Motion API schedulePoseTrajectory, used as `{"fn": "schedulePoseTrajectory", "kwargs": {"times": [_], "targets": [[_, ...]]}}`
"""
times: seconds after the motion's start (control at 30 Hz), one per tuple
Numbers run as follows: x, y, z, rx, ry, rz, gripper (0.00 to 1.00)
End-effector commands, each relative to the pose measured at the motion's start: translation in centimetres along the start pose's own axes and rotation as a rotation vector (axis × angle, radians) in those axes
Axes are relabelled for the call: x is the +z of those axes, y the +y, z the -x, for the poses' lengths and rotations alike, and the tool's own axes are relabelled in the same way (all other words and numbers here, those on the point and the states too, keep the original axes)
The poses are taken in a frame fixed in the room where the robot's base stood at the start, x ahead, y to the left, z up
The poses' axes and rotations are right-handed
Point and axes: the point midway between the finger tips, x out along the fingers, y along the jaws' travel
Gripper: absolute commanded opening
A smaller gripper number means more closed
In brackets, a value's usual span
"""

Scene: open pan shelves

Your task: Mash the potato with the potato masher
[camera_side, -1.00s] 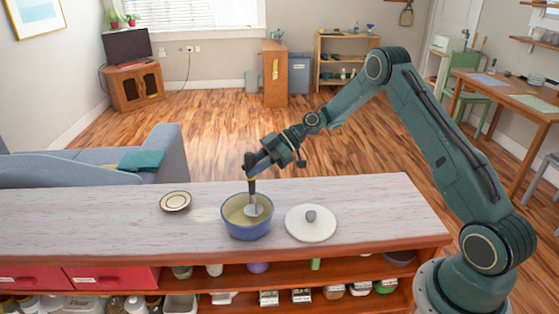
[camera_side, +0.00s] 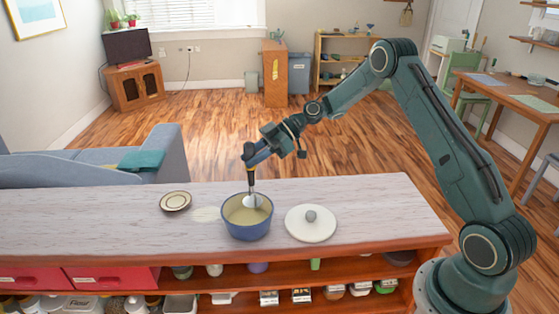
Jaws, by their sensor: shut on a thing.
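A blue pot (camera_side: 247,230) stands open on the counter, with a pale yellowish mass (camera_side: 243,214) inside, probably the potato. The potato masher (camera_side: 251,185) has a dark handle and a light metal head. It is upright, with its head inside the pot's opening toward the right side. My gripper (camera_side: 251,157) is shut on the top of the masher's handle, above the pot. I cannot tell how firmly the head touches the mass.
A white lid (camera_side: 311,229) with a grey knob lies on the counter right of the pot. A small plate (camera_side: 175,201) lies to the left. The counter (camera_side: 80,220) is otherwise clear. Shelves with jars and containers are below its front edge.

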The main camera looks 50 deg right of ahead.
Motion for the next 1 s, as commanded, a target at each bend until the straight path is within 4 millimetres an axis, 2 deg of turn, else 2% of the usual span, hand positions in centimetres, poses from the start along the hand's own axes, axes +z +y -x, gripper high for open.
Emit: {"fn": "schedulePoseTrajectory", "kwargs": {"times": [1.0], "targets": [[-5.6,0.0,3.0,0.001,0.001,0.001,0.0]]}}
